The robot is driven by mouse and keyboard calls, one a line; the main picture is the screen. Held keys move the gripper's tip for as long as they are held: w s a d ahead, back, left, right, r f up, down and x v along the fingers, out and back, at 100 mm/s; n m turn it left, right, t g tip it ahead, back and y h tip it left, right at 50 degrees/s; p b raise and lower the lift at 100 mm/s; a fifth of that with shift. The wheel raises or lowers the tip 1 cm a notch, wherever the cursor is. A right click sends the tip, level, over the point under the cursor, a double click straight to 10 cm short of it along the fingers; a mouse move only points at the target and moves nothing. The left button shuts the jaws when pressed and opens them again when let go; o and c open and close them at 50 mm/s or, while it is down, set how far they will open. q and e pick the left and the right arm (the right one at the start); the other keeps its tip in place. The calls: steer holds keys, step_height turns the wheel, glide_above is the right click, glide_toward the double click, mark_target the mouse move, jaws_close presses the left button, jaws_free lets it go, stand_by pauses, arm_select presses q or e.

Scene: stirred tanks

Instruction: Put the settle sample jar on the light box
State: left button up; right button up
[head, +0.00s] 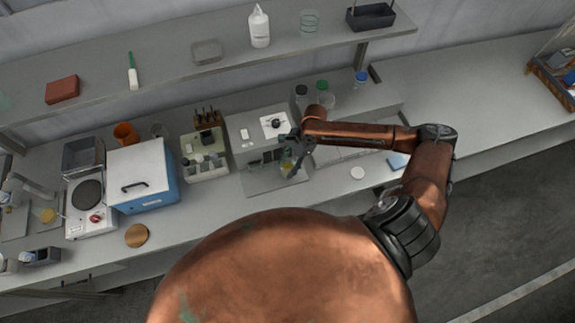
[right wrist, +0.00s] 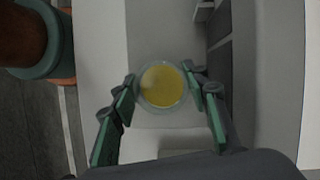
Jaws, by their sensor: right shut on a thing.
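The sample jar, a round clear vessel with yellow contents (right wrist: 162,86), sits between the two green-padded fingers of my right gripper (right wrist: 160,92) in the right wrist view. In the head view my right gripper (head: 291,164) is shut on the jar (head: 286,167), over the front of a grey bench unit with a knob (head: 258,130). A flat pale plate (head: 262,187) lies under the jar; I cannot tell for sure whether it is the light box. I cannot tell whether the jar touches it. My left gripper is not in view.
Capped bottles (head: 322,92) stand behind my right forearm. A white disc (head: 357,172) lies to the right. A shelf (head: 225,54) runs above; the right bench is mostly clear.

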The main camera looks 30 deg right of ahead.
steer(key=shift+f, duration=0.1)
steer(key=o, duration=1.1)
steer(key=shift+o, duration=0.2)
steer(key=v, duration=1.2)
